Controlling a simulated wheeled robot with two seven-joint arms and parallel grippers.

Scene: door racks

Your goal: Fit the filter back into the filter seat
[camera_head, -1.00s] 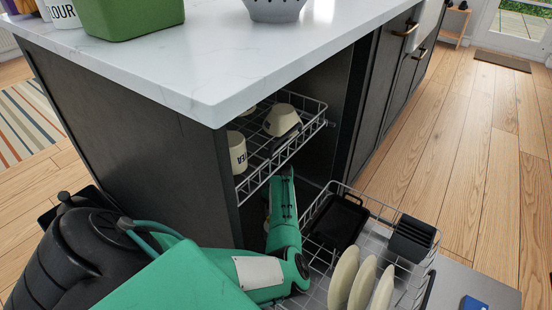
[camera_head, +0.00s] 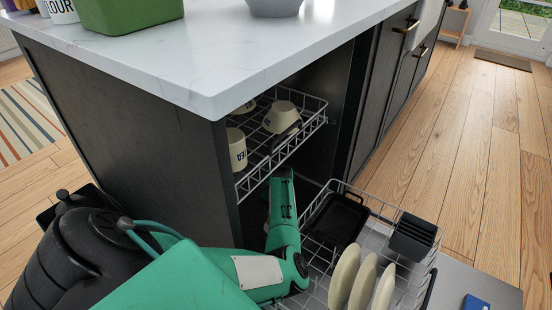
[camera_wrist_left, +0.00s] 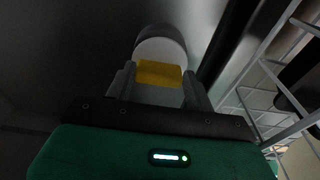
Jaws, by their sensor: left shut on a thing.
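My left arm reaches down into the open dishwasher, between the upper rack and the pulled-out lower rack. In the left wrist view, my left gripper (camera_wrist_left: 158,88) is shut on the filter (camera_wrist_left: 160,72), at its yellow part. A pale rounded part of the filter shows beyond the yellow. The view is dark, and the filter seat cannot be made out; whether the filter touches it cannot be told. In the head view the gripper and filter are hidden behind my arm and the racks. My right gripper is in neither view.
The lower rack (camera_head: 437,250) holds plates (camera_head: 344,277), a black tray (camera_head: 338,220) and a dark basket (camera_head: 412,238). Lower rack wires run close on the right in the wrist view.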

